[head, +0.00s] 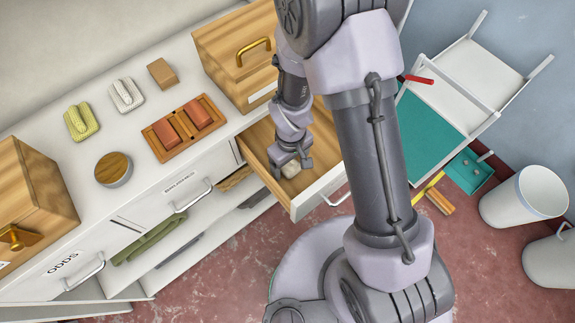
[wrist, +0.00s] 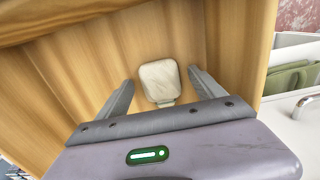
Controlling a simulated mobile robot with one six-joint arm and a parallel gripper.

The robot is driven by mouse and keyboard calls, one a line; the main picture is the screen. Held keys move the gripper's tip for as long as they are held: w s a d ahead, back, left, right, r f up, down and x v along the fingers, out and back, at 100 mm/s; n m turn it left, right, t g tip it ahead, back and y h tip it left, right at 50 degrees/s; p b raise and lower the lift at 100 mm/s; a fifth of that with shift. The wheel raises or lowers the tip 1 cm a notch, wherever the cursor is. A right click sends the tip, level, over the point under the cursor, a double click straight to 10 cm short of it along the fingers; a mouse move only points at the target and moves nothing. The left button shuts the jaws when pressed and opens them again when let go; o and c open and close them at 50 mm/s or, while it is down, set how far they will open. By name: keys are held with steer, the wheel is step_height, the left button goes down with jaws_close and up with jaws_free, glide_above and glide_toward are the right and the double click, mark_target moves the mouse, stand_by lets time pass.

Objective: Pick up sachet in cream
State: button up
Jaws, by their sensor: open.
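The cream sachet (head: 291,169) lies in the open wooden drawer (head: 262,137). In the wrist view the sachet (wrist: 159,80) is a small rounded cream pad with a narrower end towards me, lying on the wooden drawer bottom (wrist: 75,60). My gripper (head: 290,168) is inside the drawer opening, right at the sachet. In the wrist view my gripper (wrist: 160,85) is open, with one finger on each side of the sachet and a gap on both sides. The sachet's near end is partly hidden by the gripper body.
The drawer's white front (head: 318,193) and wooden walls stand close around my gripper. On the white counter are a wooden box (head: 235,55), a tray with red blocks (head: 160,139), a round wooden-topped tin (head: 113,169), and yellow (head: 81,121) and white (head: 126,95) brushes or pads.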

steer(key=shift+r, duration=0.15)
steer(key=c, duration=1.6)
